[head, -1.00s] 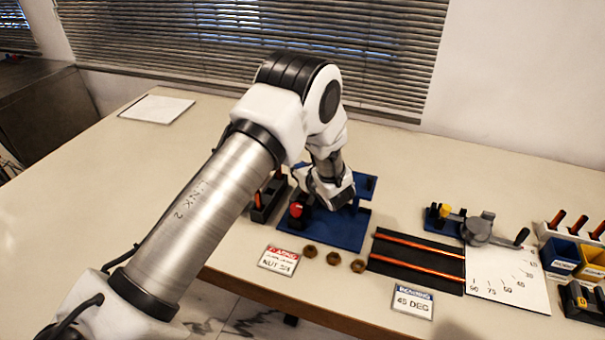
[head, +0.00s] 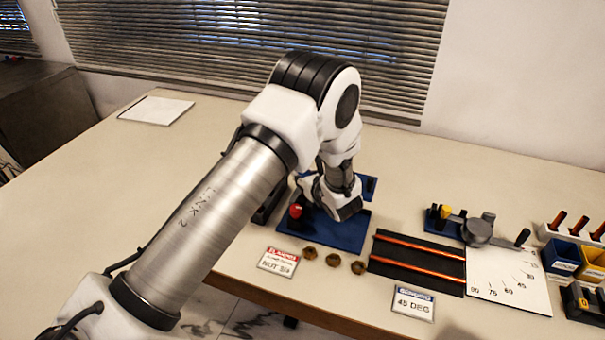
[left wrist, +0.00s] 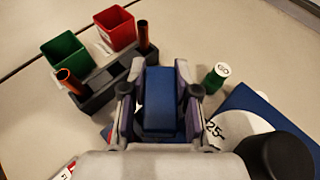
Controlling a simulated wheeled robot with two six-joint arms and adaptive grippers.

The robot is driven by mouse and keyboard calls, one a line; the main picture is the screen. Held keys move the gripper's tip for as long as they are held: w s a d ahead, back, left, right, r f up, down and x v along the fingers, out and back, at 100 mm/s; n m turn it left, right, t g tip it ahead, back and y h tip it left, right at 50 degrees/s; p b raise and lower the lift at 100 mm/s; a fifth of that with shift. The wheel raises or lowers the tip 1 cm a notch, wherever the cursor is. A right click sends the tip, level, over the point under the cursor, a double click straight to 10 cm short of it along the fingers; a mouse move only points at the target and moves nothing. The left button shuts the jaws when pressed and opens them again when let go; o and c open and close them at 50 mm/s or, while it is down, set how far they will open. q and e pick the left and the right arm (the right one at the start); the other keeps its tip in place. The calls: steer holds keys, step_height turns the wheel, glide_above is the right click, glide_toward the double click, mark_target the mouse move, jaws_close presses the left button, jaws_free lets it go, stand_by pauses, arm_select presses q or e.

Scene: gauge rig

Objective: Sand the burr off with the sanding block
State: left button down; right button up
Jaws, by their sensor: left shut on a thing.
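My left gripper (left wrist: 158,112) is shut on a blue block (left wrist: 160,84), seen between its two fingers in the left wrist view; I take it for the sanding block. In the head view my left wrist hangs over the blue plate (head: 318,229) with the red knob (head: 296,211), and it hides the fingers and the block. Copper rods (head: 420,245) lie on a black mat. I cannot make out a burr on any piece. Whether the block touches anything below is hidden. My right gripper is not in view.
A dark rack (left wrist: 110,87) with upright copper tubes stands beside the gripper, by green (left wrist: 67,53) and red bins (left wrist: 115,27). A green GO cylinder (left wrist: 216,77) stands on the other side. Three nuts (head: 333,260) and a bender (head: 478,230) lie nearby. The table's left is mostly clear.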

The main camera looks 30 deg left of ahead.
arm_select(q)
steer(key=shift+f, duration=0.2)
steer(key=shift+w+a+b, duration=0.15)
steer(key=shift+a+b, duration=0.2)
steer(key=shift+w+a+b, duration=0.25)
steer(key=shift+w+a, duration=0.05)
steer(key=shift+a, duration=0.2)
steer(key=shift+w+a+b, duration=0.2)
steer(key=shift+w+a, duration=0.1)
steer(key=shift+a, duration=0.2)
steer(key=shift+s+d, duration=0.1)
steer(key=shift+d, duration=0.1)
steer(key=shift+s+d, duration=0.35)
steer(key=shift+d, duration=0.15)
steer(key=shift+r, duration=0.1)
